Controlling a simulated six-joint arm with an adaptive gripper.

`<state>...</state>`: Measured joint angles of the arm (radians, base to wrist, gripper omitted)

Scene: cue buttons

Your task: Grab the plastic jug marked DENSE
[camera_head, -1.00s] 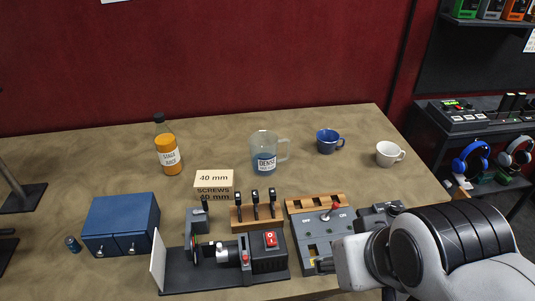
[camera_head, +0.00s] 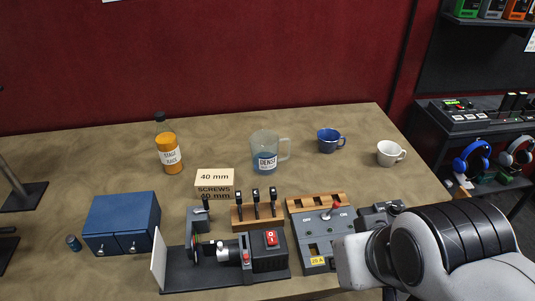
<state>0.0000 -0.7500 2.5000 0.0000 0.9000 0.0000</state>
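The plastic jug marked DENSE (camera_head: 264,146) stands upright near the middle of the table. It is clear, with blue contents in its lower part, a white label on its front and a handle on its right side. My arm reaches in from the lower right corner, well to the right and in front of the jug. My gripper is past the bottom edge of the picture, so its fingers do not show.
On the table (camera_head: 80,165) are a juice bottle (camera_head: 169,156), a screws box (camera_head: 214,184), a blue mug (camera_head: 329,141), a white mug (camera_head: 390,153), a blue drawer box (camera_head: 120,224), a small lathe-like machine (camera_head: 225,270) and a switch panel (camera_head: 322,235). Bare table lies behind the jug.

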